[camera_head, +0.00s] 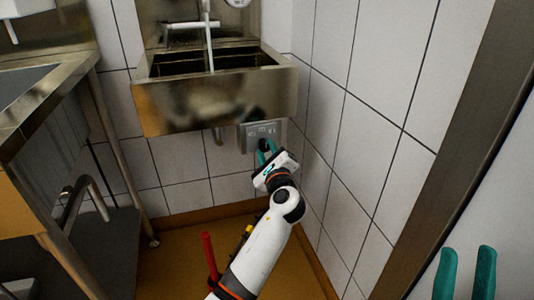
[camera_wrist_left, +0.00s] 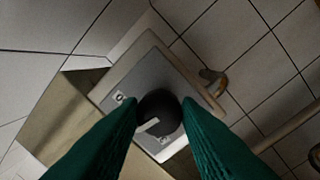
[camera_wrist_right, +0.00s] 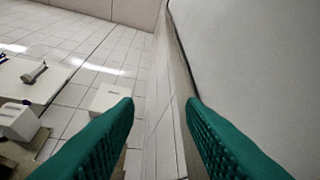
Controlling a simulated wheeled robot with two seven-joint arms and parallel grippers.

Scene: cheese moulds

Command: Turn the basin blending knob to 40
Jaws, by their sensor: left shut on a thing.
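The basin blending knob (camera_wrist_left: 158,112) is a round black knob with a pale pointer mark, on a grey panel (camera_wrist_left: 148,70) with small labels. My left gripper (camera_wrist_left: 158,118) has its green fingers on either side of the knob and is shut on it. In the head view the panel (camera_head: 263,130) is on the tiled wall under the basin, and my left gripper (camera_head: 266,150) reaches up to it, covering much of the knob. The number at the pointer is too small to read. My right gripper (camera_head: 464,275) is open and empty at the lower right.
The steel basin (camera_head: 215,100) with a tap (camera_head: 208,35) hangs just above the panel. A tiled side wall (camera_head: 350,130) is close to the right of my left arm. A steel table (camera_head: 50,95) stands at the left. A red upright handle (camera_head: 208,255) is beside my left forearm.

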